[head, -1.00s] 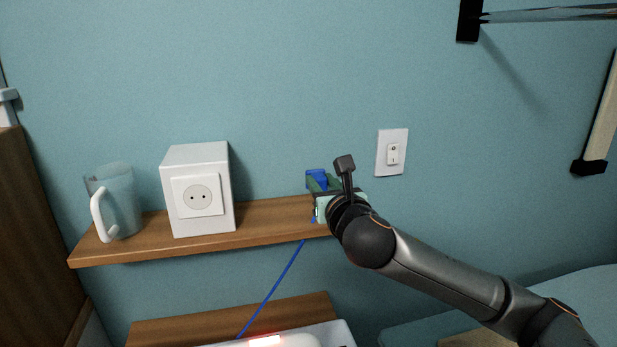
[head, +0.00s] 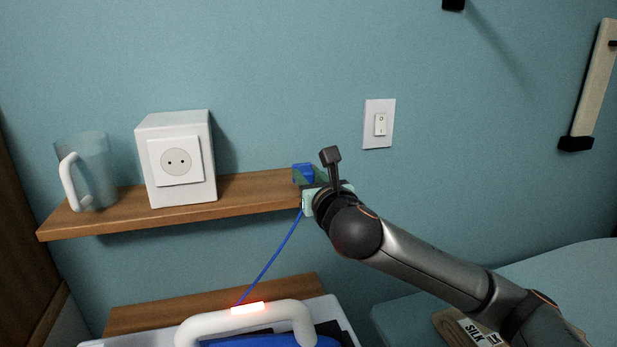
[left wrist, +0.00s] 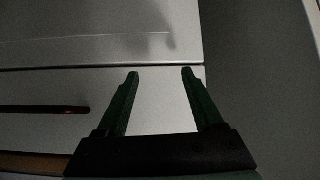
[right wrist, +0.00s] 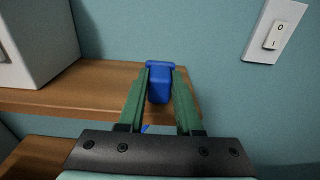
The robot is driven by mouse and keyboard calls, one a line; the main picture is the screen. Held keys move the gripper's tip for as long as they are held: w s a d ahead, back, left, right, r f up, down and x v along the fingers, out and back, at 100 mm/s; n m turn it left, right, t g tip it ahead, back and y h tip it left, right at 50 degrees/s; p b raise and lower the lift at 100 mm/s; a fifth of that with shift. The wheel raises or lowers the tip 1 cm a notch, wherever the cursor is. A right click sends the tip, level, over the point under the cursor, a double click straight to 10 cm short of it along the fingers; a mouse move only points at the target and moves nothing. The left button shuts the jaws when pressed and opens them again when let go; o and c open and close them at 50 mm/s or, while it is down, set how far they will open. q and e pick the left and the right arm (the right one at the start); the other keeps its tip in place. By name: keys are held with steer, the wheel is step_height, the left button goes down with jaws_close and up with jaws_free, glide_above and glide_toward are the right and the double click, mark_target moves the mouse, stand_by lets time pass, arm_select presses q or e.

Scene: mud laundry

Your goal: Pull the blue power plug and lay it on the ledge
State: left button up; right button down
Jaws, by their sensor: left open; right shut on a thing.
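The blue power plug (right wrist: 158,84) is between the green fingers of my right gripper (right wrist: 160,85), which is shut on it. In the head view the plug (head: 302,172) shows at the right end of the wooden ledge (head: 250,189), beside my right gripper (head: 306,180). I cannot tell whether the plug touches the ledge. Its blue cord (head: 270,260) runs down to the left. The white socket box (head: 178,160) stands on the ledge with its two-hole socket empty. My left gripper (left wrist: 158,75) is open and empty in the left wrist view, in front of pale grey panels.
A clear mug (head: 97,175) with a white handle stands at the ledge's left end. A wall switch (head: 379,124) is right of the ledge. Below is an appliance with a white handle (head: 250,312) and a red light. The ledge between box and plug is clear.

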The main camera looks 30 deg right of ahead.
arm_select(q)
steer(key=shift+w+r, duration=0.1)
steer(key=shift+w+d, duration=0.1)
arm_select(e)
steer(key=c, duration=0.5)
jaws_free()
arm_select(q)
steer(key=shift+r, duration=0.1)
steer(key=shift+r, duration=0.1)
